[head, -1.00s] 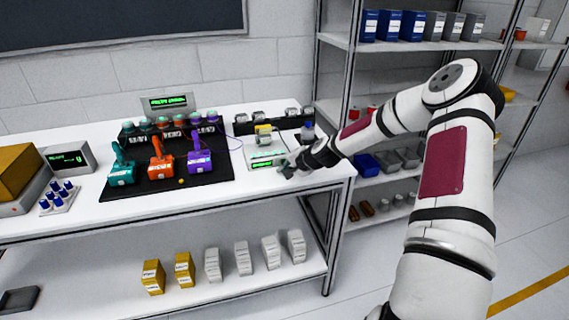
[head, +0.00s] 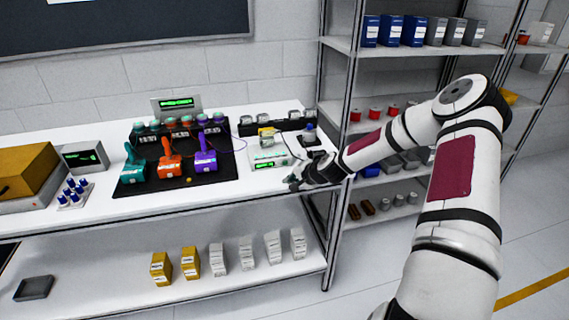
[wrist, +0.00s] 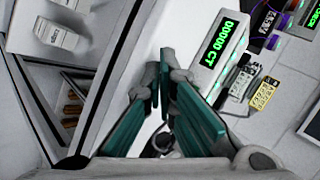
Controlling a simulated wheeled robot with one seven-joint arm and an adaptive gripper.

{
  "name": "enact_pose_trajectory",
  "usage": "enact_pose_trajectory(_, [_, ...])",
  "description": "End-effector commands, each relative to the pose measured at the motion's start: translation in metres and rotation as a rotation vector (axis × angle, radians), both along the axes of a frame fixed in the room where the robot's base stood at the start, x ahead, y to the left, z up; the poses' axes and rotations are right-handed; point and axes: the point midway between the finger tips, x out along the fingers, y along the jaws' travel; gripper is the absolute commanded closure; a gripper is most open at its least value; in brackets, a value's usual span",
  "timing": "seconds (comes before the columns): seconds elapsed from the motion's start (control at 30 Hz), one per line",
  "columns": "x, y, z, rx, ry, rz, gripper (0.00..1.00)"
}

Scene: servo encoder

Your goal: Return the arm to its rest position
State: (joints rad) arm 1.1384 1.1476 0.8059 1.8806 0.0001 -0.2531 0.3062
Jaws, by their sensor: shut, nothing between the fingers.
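My arm (head: 465,165) reaches from the lower right over to the right end of the white bench (head: 225,188). My gripper (head: 293,183) is at the bench's front right corner, in front of a white device with a green display (head: 268,164). In the wrist view my gripper (wrist: 163,85) shows teal finger pads, shut with nothing held. The display device (wrist: 222,45) lies just beyond the fingers there. The exact gap between gripper and bench top cannot be told.
A black mat (head: 190,182) holds teal, orange and purple tools. A metal shelf rack (head: 335,45) with bins and boxes stands behind my arm. Open floor (head: 530,255) lies to the right.

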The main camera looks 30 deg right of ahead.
Motion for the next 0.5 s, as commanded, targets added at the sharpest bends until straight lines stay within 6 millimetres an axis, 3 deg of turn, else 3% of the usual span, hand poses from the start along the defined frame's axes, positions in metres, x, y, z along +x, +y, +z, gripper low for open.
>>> enact_pose_trajectory(0.3, [0.000, 0.001, 0.001, -0.003, 0.001, 0.005, 1.00])
enact_pose_trajectory(0.5, [-0.005, 0.028, 0.023, -0.089, 0.048, 0.131, 1.00])
